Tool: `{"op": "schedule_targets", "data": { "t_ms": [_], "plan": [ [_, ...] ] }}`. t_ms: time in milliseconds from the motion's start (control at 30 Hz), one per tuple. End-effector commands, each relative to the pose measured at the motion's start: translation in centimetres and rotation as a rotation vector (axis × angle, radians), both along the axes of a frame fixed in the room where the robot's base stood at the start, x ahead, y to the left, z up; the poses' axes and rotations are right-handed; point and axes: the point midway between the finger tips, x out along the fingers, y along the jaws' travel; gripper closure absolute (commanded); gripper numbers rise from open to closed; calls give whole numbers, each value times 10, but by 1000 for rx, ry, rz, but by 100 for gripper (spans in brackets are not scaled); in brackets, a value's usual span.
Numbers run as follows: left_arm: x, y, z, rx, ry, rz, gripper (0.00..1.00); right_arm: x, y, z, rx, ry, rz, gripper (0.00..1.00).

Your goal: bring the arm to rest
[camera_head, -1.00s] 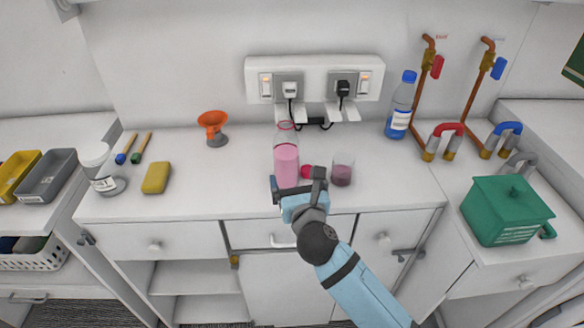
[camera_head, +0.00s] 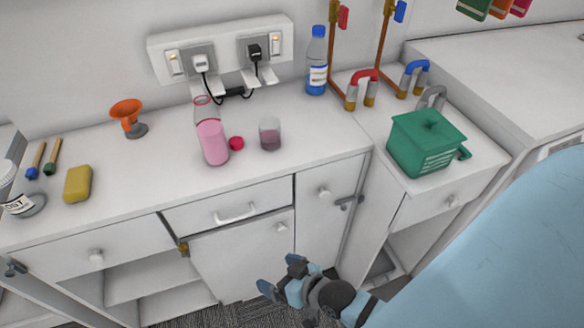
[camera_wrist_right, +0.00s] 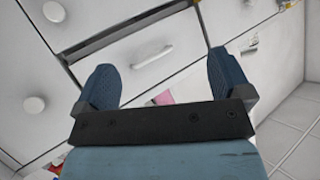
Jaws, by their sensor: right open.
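My right gripper (camera_head: 283,277) is low in front of the cabinet, below the counter's front edge. In the right wrist view its two blue fingers (camera_wrist_right: 158,82) stand wide apart with nothing held between them. The blue right arm fills the lower right of the head view. My left gripper is not in view. A pink bottle (camera_head: 213,143) stands upright on the counter, apart from the gripper. A red cap (camera_head: 236,143) lies beside it, and a small glass with dark liquid (camera_head: 270,134) stands to the right.
A green box (camera_head: 425,143) stands on the right-hand counter. Drawer handles (camera_head: 236,214) and an ajar cabinet door (camera_head: 330,200) are near the gripper.

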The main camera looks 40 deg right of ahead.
Motion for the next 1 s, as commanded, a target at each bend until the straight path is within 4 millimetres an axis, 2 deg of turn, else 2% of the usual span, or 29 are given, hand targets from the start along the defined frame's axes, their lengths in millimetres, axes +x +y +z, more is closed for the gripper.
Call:
{"op": "schedule_targets", "data": {
  "t_ms": [33, 100, 200, 500, 667, 900, 1000],
  "plan": [
    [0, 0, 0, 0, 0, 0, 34, -11, -6, -11, -95, 22, 25, 4],
    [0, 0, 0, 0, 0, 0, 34, -20, -12, -21, -191, 42, 52, 4],
    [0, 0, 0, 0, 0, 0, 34, -26, -17, -28, -259, 55, 71, 4],
    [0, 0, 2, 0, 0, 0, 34, -27, -17, -26, -267, 55, 73, 4],
    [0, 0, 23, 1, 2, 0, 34, -27, -18, -4, -266, 55, 71, 4],
    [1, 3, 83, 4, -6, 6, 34, -27, -20, 55, -268, 53, 65, 4],
    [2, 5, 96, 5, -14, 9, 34, -26, -20, 65, -268, 49, 62, 4]
  ]
}}
